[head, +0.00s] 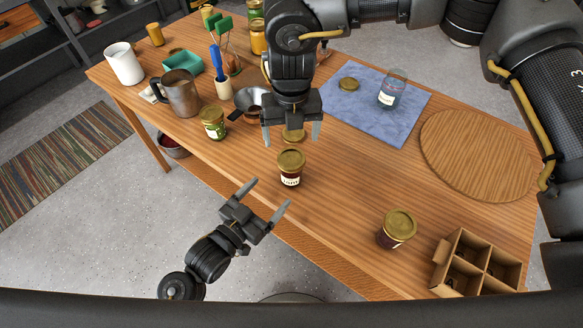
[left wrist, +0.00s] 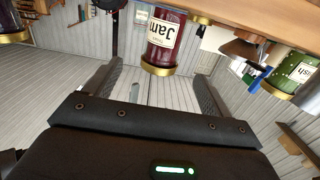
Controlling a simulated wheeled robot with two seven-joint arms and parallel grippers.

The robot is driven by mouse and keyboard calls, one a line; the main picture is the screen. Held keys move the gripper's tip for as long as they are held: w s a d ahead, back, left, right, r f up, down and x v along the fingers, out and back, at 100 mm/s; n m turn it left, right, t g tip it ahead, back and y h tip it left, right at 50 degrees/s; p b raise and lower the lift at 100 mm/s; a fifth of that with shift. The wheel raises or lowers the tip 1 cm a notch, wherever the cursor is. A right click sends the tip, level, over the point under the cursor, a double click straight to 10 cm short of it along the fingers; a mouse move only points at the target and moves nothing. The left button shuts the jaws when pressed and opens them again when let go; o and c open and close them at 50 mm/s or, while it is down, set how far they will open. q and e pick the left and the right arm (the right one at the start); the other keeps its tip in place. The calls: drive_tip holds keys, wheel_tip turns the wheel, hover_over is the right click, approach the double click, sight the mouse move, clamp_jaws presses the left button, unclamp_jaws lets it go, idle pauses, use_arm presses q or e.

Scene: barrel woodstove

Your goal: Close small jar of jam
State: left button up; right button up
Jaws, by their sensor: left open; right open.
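A small jar of dark red jam (head: 290,180) stands upright near the table's front edge in the head view, with a gold lid (head: 291,160) on top. The jar also shows upside down in the left wrist view (left wrist: 166,35), its label reading "Jam", with its gold lid (left wrist: 159,69) lowest. My left gripper (head: 270,193) is open, in front of and below-left of this jar, its fingers pointing toward it but apart from it. My right gripper (head: 292,134) is open and points down just behind the jar. Another gold lid (head: 293,133) shows between its fingers, partly hidden.
A second dark jam jar (head: 391,240) with a gold lid stands right, by a divided cardboard box (head: 440,253). A green jar (head: 212,130) stands left. A blue cloth (head: 378,118) holds a glass jar (head: 391,95) and a lid (head: 348,84). A round board (head: 480,155) lies right.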

sight(284, 175)
use_arm(q)
drive_tip(key=x, duration=0.4)
drive_tip(key=shift+w+a+f, duration=0.25)
drive_tip(key=shift+a, duration=0.1)
use_arm(e)
drive_tip(key=shift+w+f, duration=0.4)
drive_tip(key=shift+w, duration=0.25)
use_arm(q)
drive_tip(key=x, duration=0.6)
drive_tip(key=shift+d, duration=0.15)
use_arm(e)
drive_tip(key=shift+s+r, duration=0.1)
drive_tip(key=shift+s, duration=0.1)
use_arm(q)
drive_tip(key=shift+w+d, duration=0.2)
drive_tip(key=shift+w, duration=0.05)
drive_tip(key=shift+w+d, duration=0.2)
